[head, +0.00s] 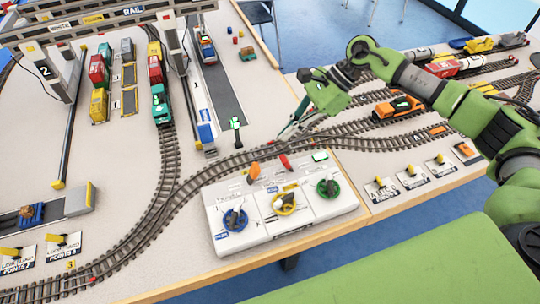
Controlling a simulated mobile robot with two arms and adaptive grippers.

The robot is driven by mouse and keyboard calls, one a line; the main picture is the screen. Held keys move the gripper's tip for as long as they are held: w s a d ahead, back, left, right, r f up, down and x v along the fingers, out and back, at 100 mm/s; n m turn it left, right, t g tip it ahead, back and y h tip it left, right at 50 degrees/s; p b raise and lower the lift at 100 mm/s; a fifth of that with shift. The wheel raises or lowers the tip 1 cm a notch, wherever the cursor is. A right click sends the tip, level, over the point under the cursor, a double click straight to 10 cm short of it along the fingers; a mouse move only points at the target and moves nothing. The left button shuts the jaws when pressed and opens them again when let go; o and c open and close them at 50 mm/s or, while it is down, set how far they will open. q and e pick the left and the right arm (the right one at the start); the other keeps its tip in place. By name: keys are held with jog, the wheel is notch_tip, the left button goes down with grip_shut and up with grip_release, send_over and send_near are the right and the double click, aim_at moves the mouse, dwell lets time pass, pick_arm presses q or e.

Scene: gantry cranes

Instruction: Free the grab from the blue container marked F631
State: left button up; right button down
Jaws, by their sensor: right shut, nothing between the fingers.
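A small blue container (206,132) stands on the grey lane right of the train; I cannot read a mark on it. Another blue block (31,213) sits at the far left. I cannot make out a grab on either. My right gripper (284,137) is shut and empty, pointing down left above the track behind the box. My left gripper is out of view.
Crane legs (52,75) stand at the upper left. A train (158,90) stands on the curved track (166,180). Yellow point levers (408,170) line the right front edge.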

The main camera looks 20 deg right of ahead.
aim_at(252, 175)
jog(key=shift+s+d+f, duration=0.4)
jog(key=shift+s, duration=0.15)
jog(key=shift+a+f, duration=0.35)
jog(key=p+x, duration=0.3)
jog(key=x, duration=0.5)
jog(key=shift+s+f, duration=0.1)
jog(key=shift+a+f, duration=0.2)
jog(key=shift+f, duration=0.25)
